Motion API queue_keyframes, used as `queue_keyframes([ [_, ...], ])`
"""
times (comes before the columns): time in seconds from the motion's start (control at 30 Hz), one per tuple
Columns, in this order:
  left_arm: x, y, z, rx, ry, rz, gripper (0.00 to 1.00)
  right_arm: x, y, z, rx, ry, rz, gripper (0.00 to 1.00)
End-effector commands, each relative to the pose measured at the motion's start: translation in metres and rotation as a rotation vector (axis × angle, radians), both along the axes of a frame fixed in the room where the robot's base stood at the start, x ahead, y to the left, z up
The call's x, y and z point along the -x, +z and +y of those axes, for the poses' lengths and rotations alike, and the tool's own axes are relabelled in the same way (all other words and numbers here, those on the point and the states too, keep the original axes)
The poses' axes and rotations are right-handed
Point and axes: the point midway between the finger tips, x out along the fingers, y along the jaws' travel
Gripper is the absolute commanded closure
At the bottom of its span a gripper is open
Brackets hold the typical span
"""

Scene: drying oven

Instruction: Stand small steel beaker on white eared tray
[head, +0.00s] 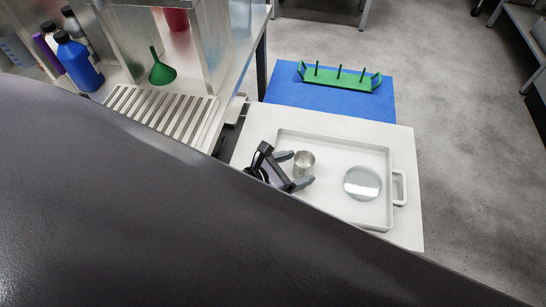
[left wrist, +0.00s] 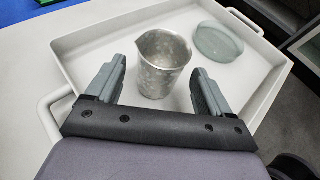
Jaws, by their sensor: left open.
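The small steel beaker (head: 304,163) stands upright on the floor of the white eared tray (head: 333,138), toward its left side. In the left wrist view the beaker (left wrist: 162,62) is between and a little beyond the fingertips of my left gripper (left wrist: 160,80). Bare gaps show between the beaker and both fingers there. In the head view my left gripper (head: 299,169) is open around the beaker's near side. The tray's rim also shows in the left wrist view (left wrist: 75,38). My right gripper is not in view.
A round glass dish (head: 362,183) lies in the tray, right of the beaker. A green rack (head: 340,78) with pegs stands on a blue mat (head: 290,92) behind. A green funnel (head: 161,70) and blue bottle (head: 77,62) stand at the left. My dark arm covers the lower left.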

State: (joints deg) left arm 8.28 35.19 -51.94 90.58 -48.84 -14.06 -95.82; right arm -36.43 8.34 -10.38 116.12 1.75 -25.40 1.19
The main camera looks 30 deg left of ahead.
Motion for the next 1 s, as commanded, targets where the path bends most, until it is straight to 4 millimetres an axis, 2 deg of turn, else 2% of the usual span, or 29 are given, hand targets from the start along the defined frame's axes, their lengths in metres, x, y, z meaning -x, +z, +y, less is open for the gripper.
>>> queue_keyframes([
  [0.2,0.037,0.016,0.02,-0.001,-0.001,0.004,0.19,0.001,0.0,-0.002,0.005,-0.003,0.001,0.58],
  [0.43,0.061,0.028,0.034,0.0,0.001,0.002,0.19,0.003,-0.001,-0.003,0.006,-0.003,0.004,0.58],
  [0.63,0.069,0.033,0.038,0.0,0.0,0.001,0.19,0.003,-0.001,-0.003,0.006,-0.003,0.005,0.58],
  [1.0,0.069,0.033,0.039,0.0,0.001,0.0,0.19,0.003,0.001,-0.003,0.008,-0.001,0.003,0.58],
])
